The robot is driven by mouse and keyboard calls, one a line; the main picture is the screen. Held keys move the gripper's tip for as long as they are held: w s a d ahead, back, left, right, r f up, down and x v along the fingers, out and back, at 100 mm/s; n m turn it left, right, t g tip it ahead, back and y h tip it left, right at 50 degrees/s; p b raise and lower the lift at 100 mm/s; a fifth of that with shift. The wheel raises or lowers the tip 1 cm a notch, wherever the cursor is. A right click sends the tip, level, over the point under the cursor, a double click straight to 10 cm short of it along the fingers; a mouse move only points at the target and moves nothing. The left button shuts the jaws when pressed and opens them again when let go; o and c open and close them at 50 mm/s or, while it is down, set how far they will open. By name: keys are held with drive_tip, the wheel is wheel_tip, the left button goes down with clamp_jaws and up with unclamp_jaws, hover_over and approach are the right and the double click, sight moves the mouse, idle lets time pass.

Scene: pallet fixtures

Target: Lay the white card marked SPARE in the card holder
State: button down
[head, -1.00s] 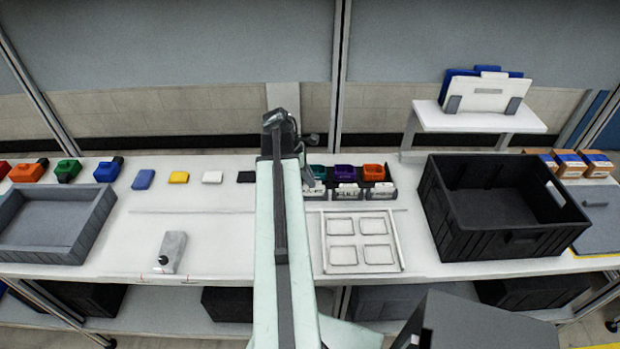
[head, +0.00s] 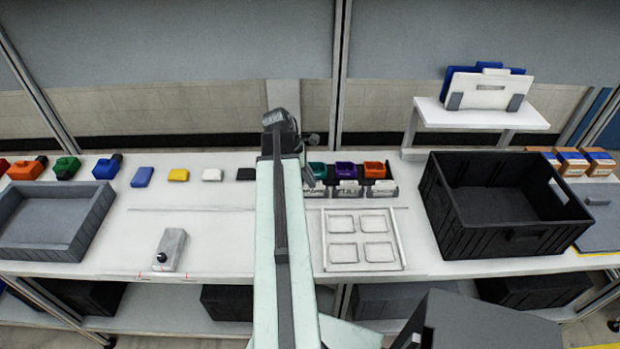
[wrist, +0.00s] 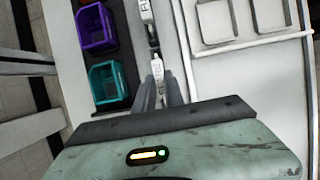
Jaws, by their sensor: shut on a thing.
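My gripper (wrist: 159,88) points at the row of small cards in the wrist view. It is shut on a narrow white card (wrist: 157,68) seen nearly edge-on, its lettering too small to read there. In the head view a white card that seems to read SPARE (head: 314,190) stands at the left end of the row, before the teal bin (head: 317,170). The card marked FULL (head: 348,189) stands beside it, before the purple bin (head: 345,170). My arm hides much of the gripper. I cannot tell which fixture is the card holder.
A white frame with four recesses (head: 325,262) lies in front of the cards. A black crate (head: 505,242) stands to its right. A grey tray (head: 84,240) and a small grey block (head: 170,250) are at left. A raised shelf (head: 430,117) bears white and blue boards.

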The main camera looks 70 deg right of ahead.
drive_tip(key=shift+f, duration=0.1)
drive_tip(key=c, duration=1.3)
unclamp_jaws()
drive_tip(key=shift+c, duration=0.2)
drive_tip(key=p+v, duration=0.7)
drive_tip(key=shift+r, duration=0.3)
drive_tip(key=shift+w, duration=0.15)
